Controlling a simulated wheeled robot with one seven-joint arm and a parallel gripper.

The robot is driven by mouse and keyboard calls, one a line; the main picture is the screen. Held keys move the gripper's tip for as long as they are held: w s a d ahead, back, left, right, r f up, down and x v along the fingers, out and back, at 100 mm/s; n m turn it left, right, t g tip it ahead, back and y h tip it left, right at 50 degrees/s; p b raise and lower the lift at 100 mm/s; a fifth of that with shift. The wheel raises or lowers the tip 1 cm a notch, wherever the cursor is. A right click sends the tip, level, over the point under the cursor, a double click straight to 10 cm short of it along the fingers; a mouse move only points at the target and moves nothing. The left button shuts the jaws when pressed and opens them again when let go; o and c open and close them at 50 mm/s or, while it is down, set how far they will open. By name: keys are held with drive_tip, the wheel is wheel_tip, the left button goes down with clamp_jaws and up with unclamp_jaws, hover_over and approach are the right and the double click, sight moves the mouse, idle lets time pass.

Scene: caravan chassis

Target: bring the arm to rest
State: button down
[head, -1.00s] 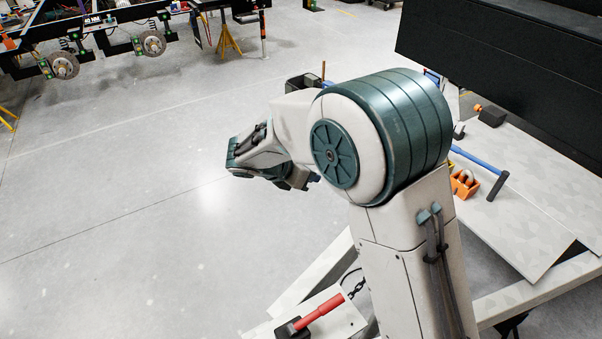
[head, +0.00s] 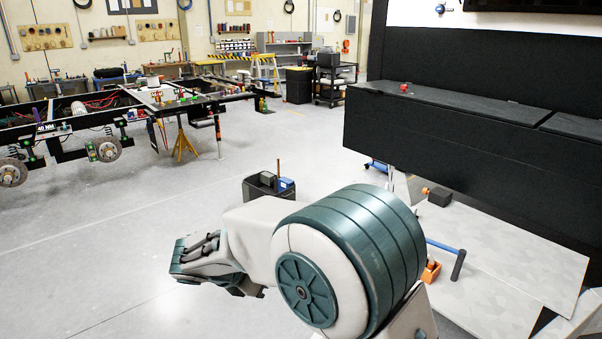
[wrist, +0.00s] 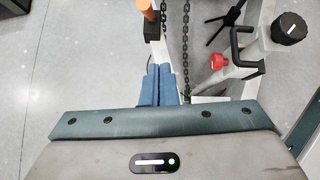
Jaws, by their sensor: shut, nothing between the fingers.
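My arm is folded in the head view, with its big green-banded joint in the lower middle and its wrist end reaching left over open floor. In the head view the fingers are hidden behind the arm. In the wrist view my gripper (wrist: 157,86) shows as two blue-grey fingers side by side, shut with nothing between them. Past the fingers are a hanging chain (wrist: 185,45) and a pale frame rail (wrist: 158,50).
A dark bin (head: 262,188) stands on the floor behind the arm. A pale work surface (head: 500,265) with a blue-handled hammer (head: 455,256) lies at right, below a long black cabinet (head: 440,140). A red knob (wrist: 217,62) is near the frame.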

drive_tip(key=s+d+r+m+g, duration=0.3)
drive_tip(key=d+m, duration=0.4)
drive_tip(key=d, duration=0.5)
drive_tip(key=s+d+m+y, duration=0.3)
drive_tip(key=s+d+m, duration=0.3)
drive_tip(key=s+m, duration=0.2)
drive_tip(key=s+d+r+m+y, duration=0.1)
drive_tip(key=s+d+m+y, duration=0.2)
drive_tip(key=s+d+m, duration=0.4)
drive_tip(key=s+m, duration=0.2)
drive_tip(key=m, duration=0.3)
drive_tip(key=shift+r+m+y, duration=0.25)
drive_tip(key=shift+m+y, duration=0.05)
drive_tip(key=shift+m, duration=0.1)
drive_tip(key=shift+d, duration=0.1)
